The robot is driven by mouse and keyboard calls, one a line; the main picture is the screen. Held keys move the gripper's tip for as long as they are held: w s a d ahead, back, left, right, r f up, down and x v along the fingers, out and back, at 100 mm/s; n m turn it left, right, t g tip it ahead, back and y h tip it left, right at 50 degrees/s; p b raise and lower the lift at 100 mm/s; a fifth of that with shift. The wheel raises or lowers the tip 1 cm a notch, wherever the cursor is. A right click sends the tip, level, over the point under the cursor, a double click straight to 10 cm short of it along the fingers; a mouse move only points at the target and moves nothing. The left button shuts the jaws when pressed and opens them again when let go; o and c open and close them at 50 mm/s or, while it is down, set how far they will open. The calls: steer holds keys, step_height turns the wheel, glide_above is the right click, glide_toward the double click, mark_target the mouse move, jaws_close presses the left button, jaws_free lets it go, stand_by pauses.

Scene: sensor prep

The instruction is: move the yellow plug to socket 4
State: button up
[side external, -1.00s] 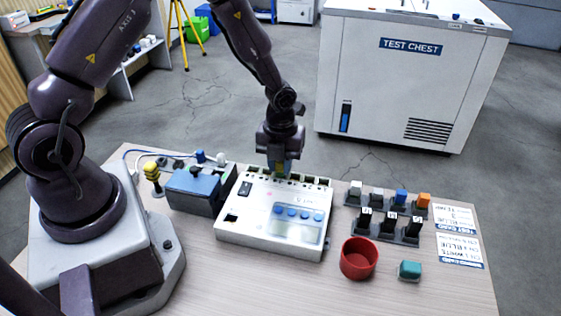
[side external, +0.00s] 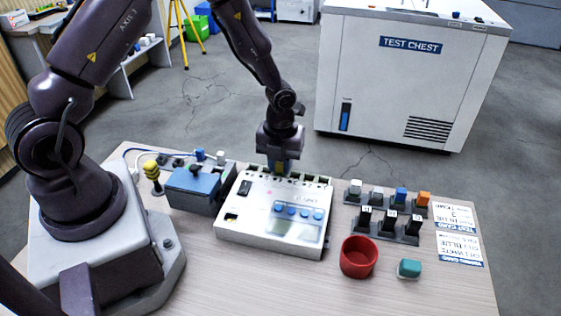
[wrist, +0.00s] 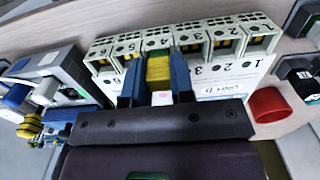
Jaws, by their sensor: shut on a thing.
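My gripper (wrist: 157,83) is shut on the yellow plug (wrist: 159,71), which sits between its blue fingers in the wrist view. In the side view my gripper (side external: 280,165) is at the back edge of the white instrument box (side external: 262,239), where a row of sockets runs. The plug lines up with the socket (wrist: 157,44) between those marked 3 and 5, the position of socket 4. The fingers and plug hide that socket's label. I cannot tell whether the plug's tip is inside the socket or just above it.
A blue-topped box (side external: 192,182) stands left of the instrument. Racks of white, blue, orange and black plugs (side external: 388,224) are on the right. A red cup (side external: 359,259) and a teal block (side external: 409,269) stand in front of them. Printed cards (side external: 459,249) lie at the right edge.

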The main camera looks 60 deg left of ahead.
steer(key=shift+f, duration=0.1)
steer(key=o, duration=1.1)
steer(key=shift+r, duration=3.5)
